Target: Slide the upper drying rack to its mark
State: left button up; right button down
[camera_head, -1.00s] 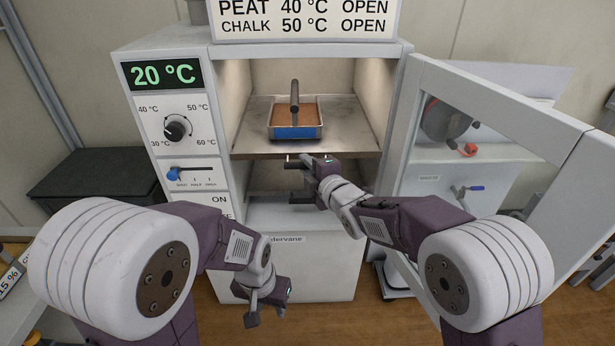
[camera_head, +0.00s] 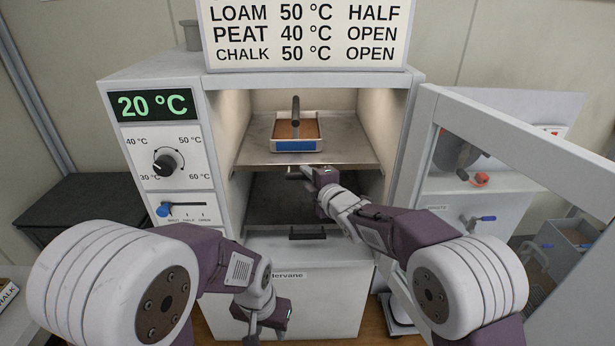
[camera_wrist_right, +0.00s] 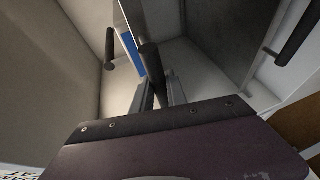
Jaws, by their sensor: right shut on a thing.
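The upper drying rack (camera_head: 348,150) is a grey metal shelf inside the oven (camera_head: 412,84). It carries a blue-and-white tray (camera_head: 296,146) of brown soil with a dark upright handle. My right gripper (camera_head: 302,172) is at the rack's front edge, shut on the rack's dark front handle. In the right wrist view a dark bar (camera_wrist_right: 149,62) lies at the fingers (camera_wrist_right: 160,92); the tray's blue side shows behind. The rack's mark cannot be made out. My left gripper (camera_head: 262,325) hangs low in front of the oven, its jaw opening unclear.
A lower rack (camera_head: 265,205) with a dark handle (camera_head: 307,234) sits below. The oven door (camera_head: 520,135) stands open at right. The left panel has a 20 °C display (camera_head: 152,105), a dial (camera_head: 167,161) and a blue slider (camera_head: 163,209).

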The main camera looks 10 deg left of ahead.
jog(key=shift+w+r, duration=0.1)
jog(key=shift+r, duration=0.1)
jog(key=c, duration=1.3)
grip_release()
jog(key=shift+w, duration=0.1)
jog(key=shift+w+f, duration=0.1)
jog(key=shift+f, duration=0.1)
jog(key=v, duration=0.9)
